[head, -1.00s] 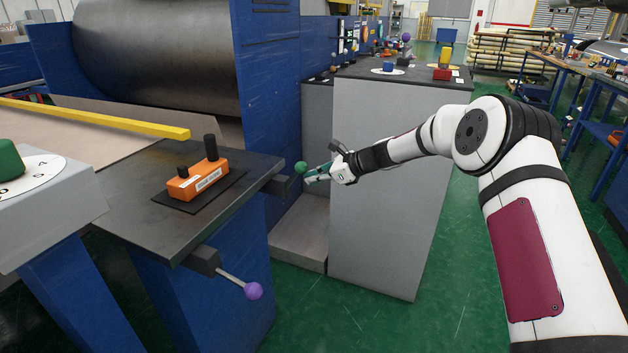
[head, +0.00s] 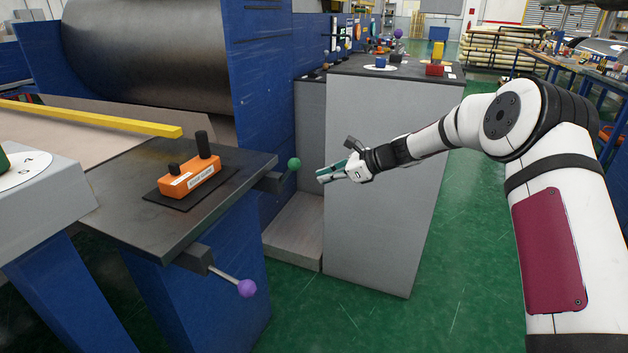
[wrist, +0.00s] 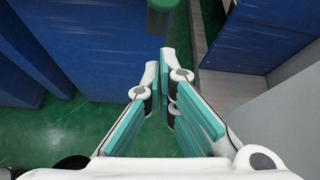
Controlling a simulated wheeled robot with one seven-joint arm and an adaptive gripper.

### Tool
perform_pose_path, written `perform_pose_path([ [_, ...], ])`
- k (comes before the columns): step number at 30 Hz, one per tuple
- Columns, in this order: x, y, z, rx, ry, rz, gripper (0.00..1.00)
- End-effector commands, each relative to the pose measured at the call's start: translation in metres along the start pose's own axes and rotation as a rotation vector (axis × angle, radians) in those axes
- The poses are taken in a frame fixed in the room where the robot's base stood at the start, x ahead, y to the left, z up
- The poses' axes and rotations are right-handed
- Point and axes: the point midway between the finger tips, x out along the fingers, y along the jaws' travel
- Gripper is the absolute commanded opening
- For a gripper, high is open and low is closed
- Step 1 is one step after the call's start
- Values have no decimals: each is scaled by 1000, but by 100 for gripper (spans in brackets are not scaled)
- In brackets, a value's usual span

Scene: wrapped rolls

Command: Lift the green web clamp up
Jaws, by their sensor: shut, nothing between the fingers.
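The green web clamp shows as a round green knob (head: 294,164) on a short lever. The lever is at a dark bracket under the far right corner of the dark table, and the knob sits slightly above the bracket. In the wrist view a green part of it (wrist: 161,18) shows at the top edge, ahead of my fingertips. My gripper (head: 321,177) is to the right of the knob and slightly lower, apart from it. The fingers (wrist: 160,70) are close together with nothing between them.
A second lever with a purple knob (head: 247,288) sticks out from the table's near corner. An orange block (head: 190,181) lies on the dark table (head: 130,230). A grey cabinet (head: 375,190) stands behind my gripper.

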Motion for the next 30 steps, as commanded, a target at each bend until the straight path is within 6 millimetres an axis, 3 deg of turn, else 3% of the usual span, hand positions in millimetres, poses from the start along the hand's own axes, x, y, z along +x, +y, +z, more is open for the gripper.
perform_pose_path([
  [3,-21,-1,5,-1,1,-3,0],
  [7,-34,-1,6,-1,2,-1,0],
  [23,-41,2,10,-17,9,4,0],
  [26,-51,14,22,-86,33,25,0],
  [30,-79,49,48,-269,104,85,0],
])
